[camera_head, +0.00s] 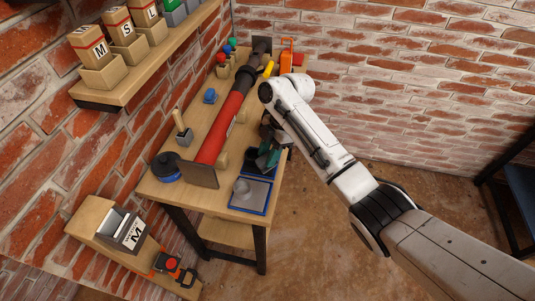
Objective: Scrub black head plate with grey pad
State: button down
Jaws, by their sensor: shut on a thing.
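A long red and black cylinder (226,122) lies along the wooden bench. A dark flat plate (201,174) stands at its near end, and another dark plate (262,46) shows at its far end. I cannot tell for sure which is the black head plate. My gripper (268,147) is low over the bench's right side, right of the cylinder and apart from both plates. It is shut on a small dark greenish block (267,159), partly hidden.
A blue and black round item (167,168), a small pot with a brush (183,132) and a blue knob (209,96) are left of the cylinder. A wooden shelf (155,57) with boxes hangs above. An orange item (286,58) stands at the back. Right floor is open.

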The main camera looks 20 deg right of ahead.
jog(key=shift+d+r+p, duration=0.1)
jog(key=shift+r+p, duration=0.6)
jog(key=shift+r, duration=0.55)
jog(key=shift+w+r+p, duration=0.1)
jog(key=shift+r+p, duration=0.45)
jog(key=shift+r, duration=1)
